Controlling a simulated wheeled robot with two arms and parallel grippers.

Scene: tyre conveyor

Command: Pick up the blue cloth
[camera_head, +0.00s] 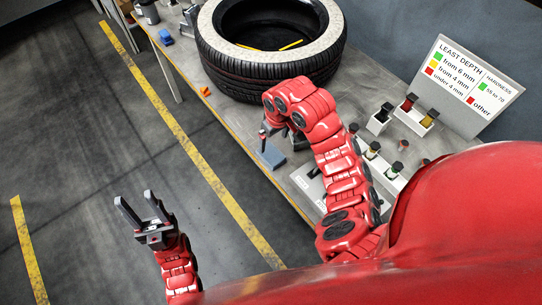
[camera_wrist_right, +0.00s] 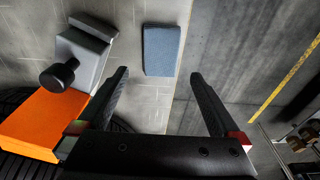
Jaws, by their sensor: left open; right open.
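The blue cloth (camera_head: 271,155) lies flat on the table near its front edge, below the tyre in the head view. In the right wrist view the cloth (camera_wrist_right: 161,50) is a grey-blue rectangle just beyond and between the fingertips. My right gripper (camera_head: 280,136) is above the table beside the cloth, partly hidden by its own arm in the head view. In the right wrist view my right gripper (camera_wrist_right: 159,77) is open with nothing between its fingers. My left gripper (camera_head: 136,202) is open and empty over the floor, away from the table.
A small blue object (camera_head: 166,37) and an orange one (camera_head: 206,91) lie farther along. A sign board (camera_head: 466,90) and several small holders stand to the right. The floor at left is free.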

